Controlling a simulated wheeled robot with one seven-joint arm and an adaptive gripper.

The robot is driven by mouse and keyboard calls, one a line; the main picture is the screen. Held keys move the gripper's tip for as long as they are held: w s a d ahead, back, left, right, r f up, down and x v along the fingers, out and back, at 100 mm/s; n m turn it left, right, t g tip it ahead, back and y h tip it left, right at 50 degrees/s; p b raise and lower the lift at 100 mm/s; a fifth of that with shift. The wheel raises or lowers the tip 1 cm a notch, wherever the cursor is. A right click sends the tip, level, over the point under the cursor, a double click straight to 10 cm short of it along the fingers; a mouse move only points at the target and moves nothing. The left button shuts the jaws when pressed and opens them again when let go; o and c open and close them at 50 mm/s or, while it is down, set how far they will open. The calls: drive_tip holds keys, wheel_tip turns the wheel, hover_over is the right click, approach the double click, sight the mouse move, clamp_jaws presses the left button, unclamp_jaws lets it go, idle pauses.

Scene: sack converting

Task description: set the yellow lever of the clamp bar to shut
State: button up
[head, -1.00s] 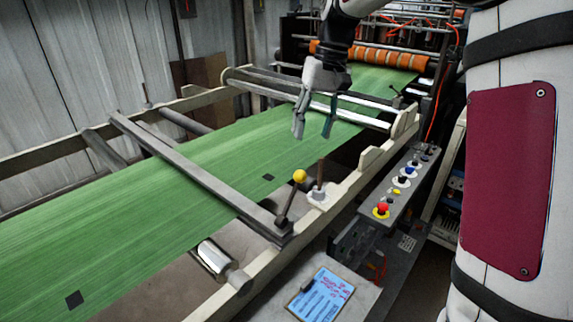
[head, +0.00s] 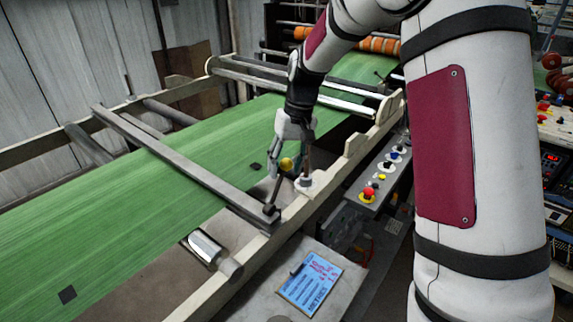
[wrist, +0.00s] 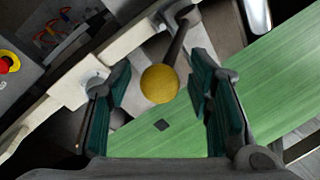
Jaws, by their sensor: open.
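The clamp bar (head: 185,161) is a grey bar lying across the green web. Its lever has a dark shaft (wrist: 177,40) and a round yellow knob (head: 286,164), and stands up from the bar's near end, tilted. In the wrist view the yellow knob (wrist: 160,84) shows between the two teal-padded fingers, with a gap on each side. My gripper (head: 288,160) is open, pointing down around the knob. Whether the fingers touch the knob in the head view is hard to tell.
A button panel (head: 385,172) with a red button is to the right. A blue notice (head: 310,278) lies in front. The green web (head: 80,225) runs beneath.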

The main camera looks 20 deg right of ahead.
drive_tip(key=shift+f, duration=0.15)
drive_tip(key=shift+c, duration=0.4)
clamp_jaws()
drive_tip(key=shift+a, duration=0.1)
